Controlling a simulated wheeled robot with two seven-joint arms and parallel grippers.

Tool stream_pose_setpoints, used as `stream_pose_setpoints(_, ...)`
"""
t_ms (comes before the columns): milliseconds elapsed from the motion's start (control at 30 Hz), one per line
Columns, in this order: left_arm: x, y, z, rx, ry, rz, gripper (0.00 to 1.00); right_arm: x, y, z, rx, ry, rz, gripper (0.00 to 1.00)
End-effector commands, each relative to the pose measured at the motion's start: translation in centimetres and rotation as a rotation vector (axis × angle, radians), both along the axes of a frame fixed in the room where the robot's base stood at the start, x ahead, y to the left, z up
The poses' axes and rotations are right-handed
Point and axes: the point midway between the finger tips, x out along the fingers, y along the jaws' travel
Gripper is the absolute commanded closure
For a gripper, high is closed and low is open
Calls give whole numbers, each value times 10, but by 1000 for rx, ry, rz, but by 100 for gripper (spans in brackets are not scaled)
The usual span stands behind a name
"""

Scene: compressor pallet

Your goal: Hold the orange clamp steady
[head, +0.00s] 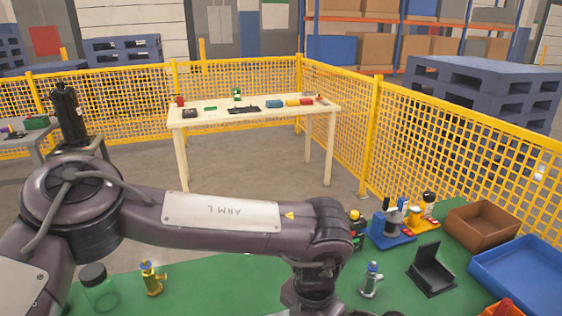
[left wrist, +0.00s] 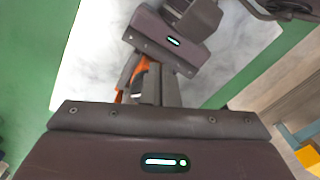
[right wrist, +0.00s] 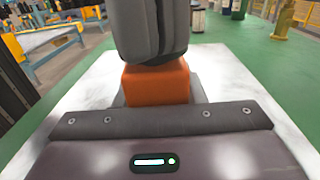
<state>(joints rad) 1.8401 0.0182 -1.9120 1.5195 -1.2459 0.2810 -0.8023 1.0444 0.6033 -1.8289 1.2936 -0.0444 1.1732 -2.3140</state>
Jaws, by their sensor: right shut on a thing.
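The orange clamp (right wrist: 155,82) shows in the right wrist view just beyond my right gripper's body, over a white marbled plate. A dark grey part (right wrist: 150,28) rises above it; I cannot tell whose it is. In the left wrist view a small orange part of the clamp (left wrist: 126,80) shows beside dark fingers, partly hidden. My right gripper (left wrist: 150,68) is there too, shut on the clamp. My left gripper (left wrist: 160,88) is close to it, its fingers overlapping in view, so its opening cannot be told. Both grippers are outside the head view.
A green bench carries a brass valve (head: 152,279), a silver fitting (head: 371,280), a black stand (head: 432,268), a brown bin (head: 484,228) and a blue tray (head: 519,274). A yellow mesh fence (head: 450,150) runs behind. A wooden table (head: 253,113) stands farther off.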

Motion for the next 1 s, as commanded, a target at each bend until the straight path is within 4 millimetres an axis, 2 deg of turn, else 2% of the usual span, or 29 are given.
stream_pose_setpoints(233,-2,2,-2,8,9,0,100,3,-2,0,-3,-2,-6,100)
stream_pose_setpoints(567,2,-6,1,5,5,0,100,2,-1,0,-2,-3,-5,100)
stream_pose_setpoints(1000,3,-7,50,1,0,1,100,1,-1,0,-2,-2,-2,100)
